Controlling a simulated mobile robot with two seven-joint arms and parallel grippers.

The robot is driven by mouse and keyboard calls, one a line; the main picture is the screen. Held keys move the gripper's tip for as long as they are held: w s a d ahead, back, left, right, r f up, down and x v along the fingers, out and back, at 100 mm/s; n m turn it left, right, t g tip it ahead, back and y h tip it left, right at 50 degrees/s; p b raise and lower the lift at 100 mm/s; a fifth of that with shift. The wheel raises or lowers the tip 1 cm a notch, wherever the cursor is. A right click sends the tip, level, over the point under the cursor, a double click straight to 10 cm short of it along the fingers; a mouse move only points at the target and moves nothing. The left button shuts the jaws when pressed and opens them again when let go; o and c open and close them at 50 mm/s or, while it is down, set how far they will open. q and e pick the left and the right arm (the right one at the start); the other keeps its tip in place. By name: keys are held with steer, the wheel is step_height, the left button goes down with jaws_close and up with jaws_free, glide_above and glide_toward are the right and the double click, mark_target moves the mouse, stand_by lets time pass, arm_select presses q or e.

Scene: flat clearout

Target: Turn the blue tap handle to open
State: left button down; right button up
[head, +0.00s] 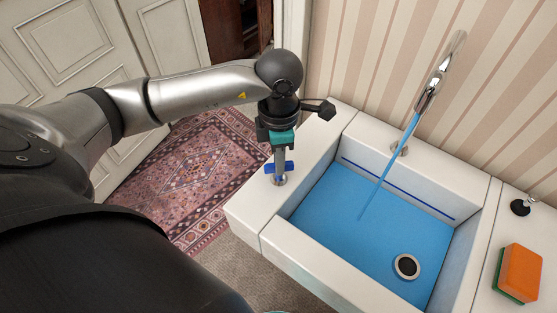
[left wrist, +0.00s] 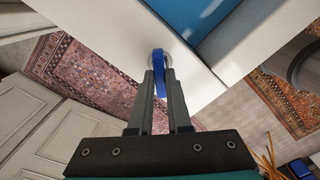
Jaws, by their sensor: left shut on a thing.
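The blue tap handle (head: 270,168) sits on a round metal base on the white ledge left of the sink. My left gripper (head: 280,172) points down onto it and is shut on it. In the left wrist view the blue handle (left wrist: 158,65) lies between the two grey fingers (left wrist: 161,85). The chrome spout (head: 430,90) comes from the striped wall, and a blue stream of water (head: 391,165) falls from it into the sink. My right gripper is not in view.
The white sink (head: 283,240) has a blue floor and a dark round drain (head: 406,266). An orange and green sponge (head: 519,273) and a black plug (head: 520,207) lie on the right ledge. A patterned rug (head: 190,180) covers the floor at left.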

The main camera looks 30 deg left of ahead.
arm_select(q)
steer(key=n+p, duration=0.1)
steer(key=n, duration=0.3)
steer(key=shift+n, duration=0.3)
steer(key=n+p, duration=0.1)
steer(key=n, duration=0.3)
steer(key=c, duration=0.7)
jaws_free()
